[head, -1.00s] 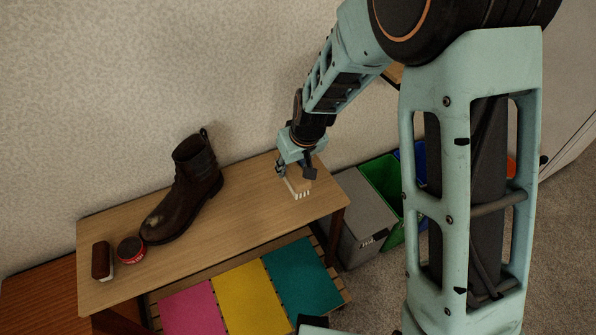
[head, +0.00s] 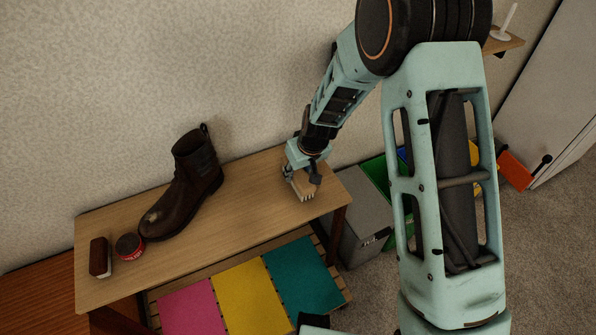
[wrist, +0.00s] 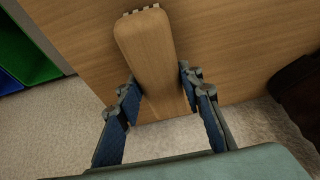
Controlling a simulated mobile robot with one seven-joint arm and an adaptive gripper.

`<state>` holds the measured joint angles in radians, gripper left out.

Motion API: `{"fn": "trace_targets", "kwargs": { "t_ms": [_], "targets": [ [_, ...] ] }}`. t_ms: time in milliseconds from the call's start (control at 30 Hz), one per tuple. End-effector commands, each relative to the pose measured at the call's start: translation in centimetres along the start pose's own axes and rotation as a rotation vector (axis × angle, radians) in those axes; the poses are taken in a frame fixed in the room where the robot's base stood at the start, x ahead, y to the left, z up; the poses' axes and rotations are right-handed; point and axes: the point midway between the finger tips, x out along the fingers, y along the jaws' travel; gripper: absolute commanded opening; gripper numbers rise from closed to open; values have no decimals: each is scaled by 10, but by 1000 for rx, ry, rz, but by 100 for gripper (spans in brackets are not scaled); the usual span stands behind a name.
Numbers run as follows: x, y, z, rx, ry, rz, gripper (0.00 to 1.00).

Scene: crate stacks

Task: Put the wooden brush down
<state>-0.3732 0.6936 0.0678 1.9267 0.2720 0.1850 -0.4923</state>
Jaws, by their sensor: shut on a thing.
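The wooden brush (head: 304,188) is at the right end of the wooden bench (head: 247,200), with its pale bristles pointing down. In the wrist view the brush (wrist: 150,50) shows its light wooden back and handle, with bristle tips at the far end. My gripper (head: 303,174) is above the bench, shut on the brush. In the wrist view the fingers of my gripper (wrist: 160,95) stand on both sides of the handle. The bristles are at or very near the bench top; I cannot tell whether they touch it.
A brown boot (head: 188,187), a red tin (head: 129,246) and a dark brush (head: 100,257) stand on the bench's left half. Clear bench top lies between boot and gripper. Pink, yellow and teal panels (head: 242,297) lie below. Grey (head: 362,228) and green bins stand right.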

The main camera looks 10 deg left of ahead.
Motion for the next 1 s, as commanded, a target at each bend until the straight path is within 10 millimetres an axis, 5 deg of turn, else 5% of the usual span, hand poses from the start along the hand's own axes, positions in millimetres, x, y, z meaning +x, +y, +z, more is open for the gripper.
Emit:
{"fn": "trace_targets", "kwargs": {
  "t_ms": [67, 100, 267, 667, 1000],
  "targets": [
    [4, 0, 1, 0, 0, 0, 12],
    [4, 0, 2, 0, 0, 0, 35],
    [2, 0, 1, 0, -1, 0, 52],
    [-5, 0, -1, 0, 1, 0, 52],
    [-70, 0, -2, -1, 3, 1, 52]
  ]
}}
